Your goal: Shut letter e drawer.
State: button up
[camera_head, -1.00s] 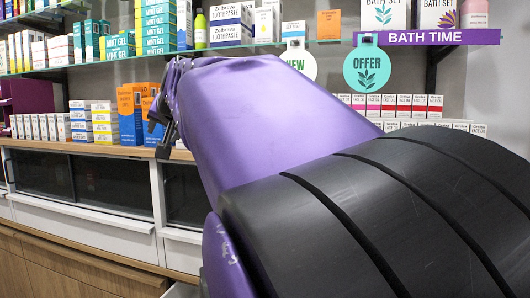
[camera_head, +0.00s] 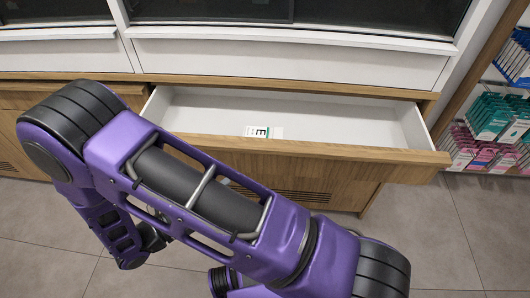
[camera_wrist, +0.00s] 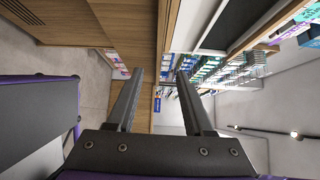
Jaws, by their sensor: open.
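The drawer (camera_head: 300,158) with a white label bearing a letter E (camera_head: 257,132) stands pulled out in the head view. It has a wooden front and a white, otherwise empty-looking interior. My arm crosses in front of its left part and hides some of its front. In the wrist view my gripper (camera_wrist: 160,82) is open, with two dark fingers apart and nothing between them. A wooden surface (camera_wrist: 130,20) shows beyond the left finger; I cannot tell which part of the counter it is. The fingers are not clearly visible in the head view.
Above the drawer is a closed white drawer front (camera_head: 290,58) under dark glass. Another wooden front (camera_head: 30,97) is at the left. Shelves with packaged goods (camera_head: 490,118) stand at the right. Grey floor tiles (camera_head: 440,235) are clear in front.

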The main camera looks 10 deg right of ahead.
aim_at(280, 154)
jog(key=x, duration=1.7)
jog(key=shift+w+d+b, duration=0.1)
jog(key=shift+w+b, duration=0.15)
jog(key=shift+b, duration=0.15)
jog(key=shift+c, duration=0.4)
grip_shut()
